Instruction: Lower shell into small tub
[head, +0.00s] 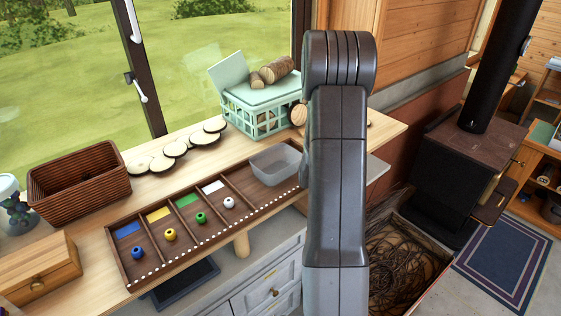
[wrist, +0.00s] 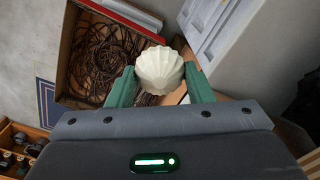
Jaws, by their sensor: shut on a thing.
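A cream ribbed shell (wrist: 155,70) is held between the two green fingers of my gripper (wrist: 157,84) in the wrist view. My gripper is shut on it, and below it the wrist view shows the floor and a box of wire. In the head view my grey arm hides the gripper and the shell. The small tub (head: 276,164) is a translucent grey container at the right end of the wooden sectioned tray (head: 120,257), left of my arm. What is inside the tub is not clear.
A mint crate (head: 258,112) with logs stands behind the tub. A brown wicker basket (head: 78,178) and a wooden box (head: 38,270) are at the left. Wood slices (head: 174,149) lie along the window. A box of dark wire (head: 410,255) and a stove (head: 462,165) are at the right.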

